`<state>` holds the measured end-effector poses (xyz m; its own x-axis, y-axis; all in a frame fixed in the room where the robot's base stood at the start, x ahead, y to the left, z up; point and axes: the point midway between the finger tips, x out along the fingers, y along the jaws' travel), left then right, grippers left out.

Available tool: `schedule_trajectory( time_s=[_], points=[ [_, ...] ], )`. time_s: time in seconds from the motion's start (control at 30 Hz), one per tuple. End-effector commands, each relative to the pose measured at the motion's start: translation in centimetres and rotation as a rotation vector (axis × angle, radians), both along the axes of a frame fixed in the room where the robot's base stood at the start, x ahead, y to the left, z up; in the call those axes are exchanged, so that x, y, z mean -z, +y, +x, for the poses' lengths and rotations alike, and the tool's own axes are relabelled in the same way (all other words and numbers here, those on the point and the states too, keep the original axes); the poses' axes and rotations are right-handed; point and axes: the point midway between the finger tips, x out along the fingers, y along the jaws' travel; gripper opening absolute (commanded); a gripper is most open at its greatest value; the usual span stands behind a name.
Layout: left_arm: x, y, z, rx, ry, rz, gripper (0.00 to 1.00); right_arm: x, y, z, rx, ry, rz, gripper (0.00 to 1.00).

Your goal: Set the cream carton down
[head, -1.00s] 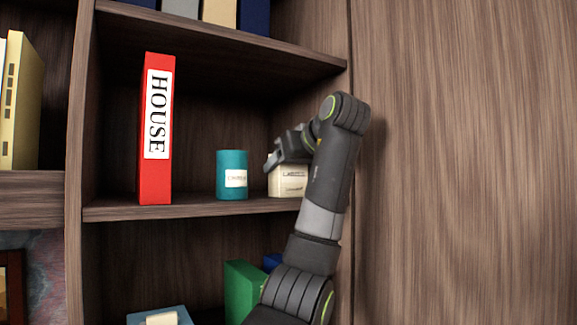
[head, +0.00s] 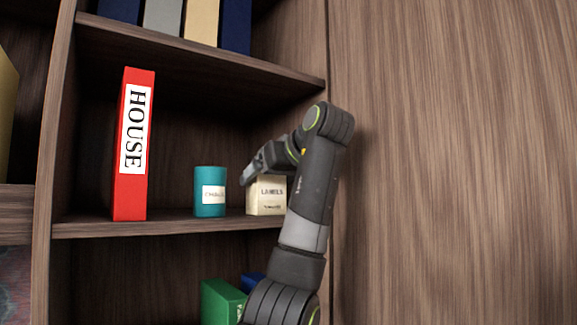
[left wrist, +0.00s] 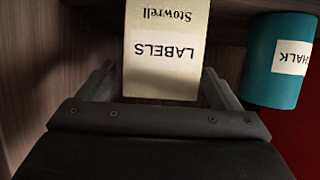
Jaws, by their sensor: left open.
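The cream carton (head: 266,196), labelled LABELS, stands upright on the middle shelf (head: 170,226). My left gripper (head: 254,172) is open at the carton's upper part, with its arm coming up in front from below. In the left wrist view the carton (left wrist: 162,68) appears upside down between the two spread fingers, with a gap visible at the right finger. Contact at the left finger is hard to tell. The arm hides the carton's right edge in the head view. My right gripper is not in view.
A teal chalk canister (head: 209,192) stands just left of the carton. A red HOUSE binder (head: 133,145) stands further left. The shelf above (head: 200,55) holds several binders. A plain wood panel (head: 450,160) fills the right. A green box (head: 222,301) sits below.

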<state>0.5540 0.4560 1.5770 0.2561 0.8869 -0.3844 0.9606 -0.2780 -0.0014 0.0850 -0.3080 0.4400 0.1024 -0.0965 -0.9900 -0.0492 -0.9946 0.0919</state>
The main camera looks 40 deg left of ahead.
Motion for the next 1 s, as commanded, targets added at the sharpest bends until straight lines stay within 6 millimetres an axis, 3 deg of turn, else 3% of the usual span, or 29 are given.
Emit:
schedule_trajectory(
  time_s=[0.2,0.5,0.7,1.0],
  points=[
    [-0.9,-3.7,-1.1,0.005,-0.002,0.0,0.85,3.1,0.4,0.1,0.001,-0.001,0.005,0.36],
    [-3.0,-7.6,-2.2,0.002,0.0,-0.001,0.85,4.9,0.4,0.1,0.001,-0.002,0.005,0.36],
    [-3.6,-8.8,-2.6,0.001,0.0,0.0,0.85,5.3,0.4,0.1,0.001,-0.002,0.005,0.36],
    [-3.8,-9.0,-2.6,0.0,-0.001,0.0,0.85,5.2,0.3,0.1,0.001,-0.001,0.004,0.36]
  ],
)
